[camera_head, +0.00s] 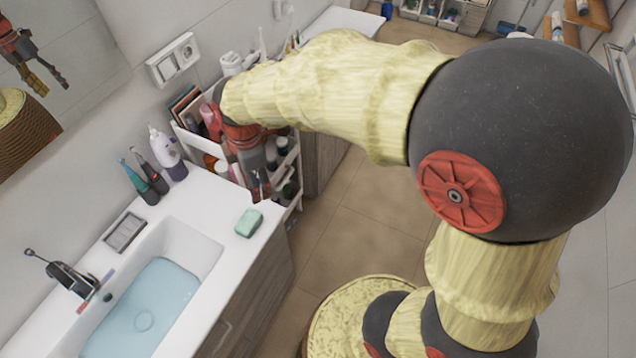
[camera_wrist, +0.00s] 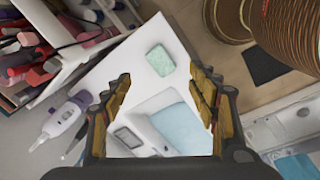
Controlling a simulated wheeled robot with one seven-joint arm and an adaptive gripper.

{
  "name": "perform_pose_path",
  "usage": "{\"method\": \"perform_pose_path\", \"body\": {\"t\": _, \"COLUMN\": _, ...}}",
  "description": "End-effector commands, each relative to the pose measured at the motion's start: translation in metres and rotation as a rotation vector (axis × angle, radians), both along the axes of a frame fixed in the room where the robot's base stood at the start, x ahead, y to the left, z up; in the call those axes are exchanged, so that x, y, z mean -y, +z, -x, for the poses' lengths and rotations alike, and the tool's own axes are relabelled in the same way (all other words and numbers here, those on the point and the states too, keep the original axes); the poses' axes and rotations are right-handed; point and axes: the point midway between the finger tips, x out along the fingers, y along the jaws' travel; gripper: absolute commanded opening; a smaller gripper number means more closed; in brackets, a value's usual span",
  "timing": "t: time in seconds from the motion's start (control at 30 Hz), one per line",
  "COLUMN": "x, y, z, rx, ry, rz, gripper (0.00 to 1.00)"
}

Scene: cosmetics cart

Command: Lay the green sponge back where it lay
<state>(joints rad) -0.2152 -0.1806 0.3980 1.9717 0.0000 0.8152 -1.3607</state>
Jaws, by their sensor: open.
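The green sponge (camera_head: 249,222) lies flat on the white counter (camera_head: 205,200), near its corner by the cart and right of the sink basin. It also shows in the wrist view (camera_wrist: 160,59), above the gap between the fingers in the picture. My gripper (camera_wrist: 160,95) is open, with its two fingers wide apart and nothing between them. In the head view my gripper (camera_head: 255,180) hangs beside the cart, apart from the sponge, and my arm partly hides the cart behind it.
The white cosmetics cart (camera_head: 293,157) with bottles and other items stands against the counter's end. The sink basin (camera_head: 205,250) holds blue water. Electric toothbrushes and a white-purple bottle (camera_head: 167,155) stand by the wall. A grey soap dish (camera_head: 125,233) lies beside the basin.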

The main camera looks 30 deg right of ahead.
Motion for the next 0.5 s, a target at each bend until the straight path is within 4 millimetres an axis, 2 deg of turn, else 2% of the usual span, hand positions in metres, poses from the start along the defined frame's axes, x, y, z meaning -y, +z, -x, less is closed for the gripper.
{"method": "perform_pose_path", "body": {"t": 0.03, "x": 0.013, "y": 0.025, "z": 0.013, "rx": 0.037, "ry": -0.136, "rz": -0.025, "gripper": 0.59}}
{"method": "perform_pose_path", "body": {"t": 0.2, "x": 0.05, "y": 0.083, "z": 0.064, "rx": 0.131, "ry": -0.632, "rz": -0.142, "gripper": 0.59}}
{"method": "perform_pose_path", "body": {"t": 0.33, "x": 0.072, "y": 0.11, "z": 0.107, "rx": 0.192, "ry": -0.989, "rz": -0.254, "gripper": 0.59}}
{"method": "perform_pose_path", "body": {"t": 0.5, "x": 0.089, "y": 0.125, "z": 0.15, "rx": 0.241, "ry": -1.334, "rz": -0.387, "gripper": 0.59}}
